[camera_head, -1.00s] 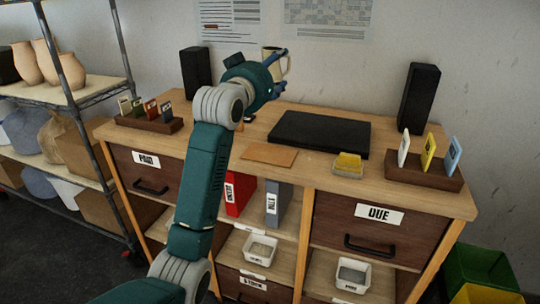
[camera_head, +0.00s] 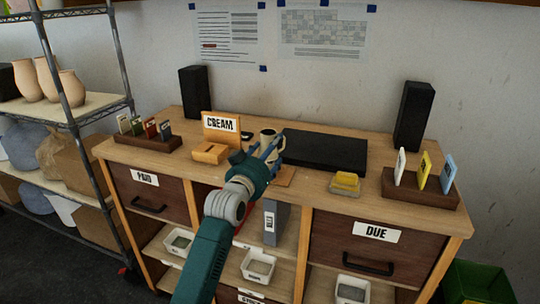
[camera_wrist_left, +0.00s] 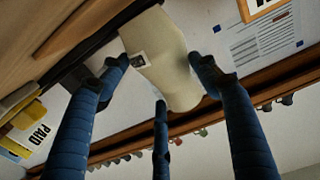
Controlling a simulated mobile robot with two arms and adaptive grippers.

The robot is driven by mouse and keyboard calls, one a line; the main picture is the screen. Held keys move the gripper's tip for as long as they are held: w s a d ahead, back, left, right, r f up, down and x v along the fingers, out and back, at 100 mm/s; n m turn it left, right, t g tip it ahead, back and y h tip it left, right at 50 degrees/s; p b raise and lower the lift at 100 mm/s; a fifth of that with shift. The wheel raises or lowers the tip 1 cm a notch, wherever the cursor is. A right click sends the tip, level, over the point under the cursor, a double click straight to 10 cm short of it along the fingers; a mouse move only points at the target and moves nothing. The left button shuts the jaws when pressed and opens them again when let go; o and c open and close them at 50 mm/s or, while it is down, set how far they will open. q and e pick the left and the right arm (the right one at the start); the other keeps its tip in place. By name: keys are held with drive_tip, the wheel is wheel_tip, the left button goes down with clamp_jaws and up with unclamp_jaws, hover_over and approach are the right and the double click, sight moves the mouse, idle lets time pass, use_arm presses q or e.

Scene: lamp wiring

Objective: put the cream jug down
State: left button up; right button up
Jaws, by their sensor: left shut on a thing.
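The cream jug (camera_head: 267,137) is a pale cup-like vessel near the middle of the desk, partly hidden by my fingers. My left gripper (camera_head: 266,150) is shut on it, and its arm comes up from the bottom of the head view. In the left wrist view the jug (camera_wrist_left: 160,58) sits between blue fingers (camera_wrist_left: 160,95), with a small dark-and-white label on its side. I cannot tell whether its base touches the desk. A wooden stand with a CREAM sign (camera_head: 221,124) stands just left of the jug. My right gripper is not in view.
A black flat slab (camera_head: 326,151) lies behind to the right. A yellow card tray (camera_head: 345,183), card racks (camera_head: 149,141) and two black speakers (camera_head: 196,92) stand on the desk (camera_head: 330,205).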

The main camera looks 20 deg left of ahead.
use_arm(q)
drive_tip(key=shift+f, duration=0.85)
drive_tip(key=o, duration=1.3)
drive_tip(key=s, duration=0.4)
drive_tip(key=s+b, duration=0.1)
drive_tip(key=s, duration=0.7)
drive_tip(key=shift+a, duration=0.35)
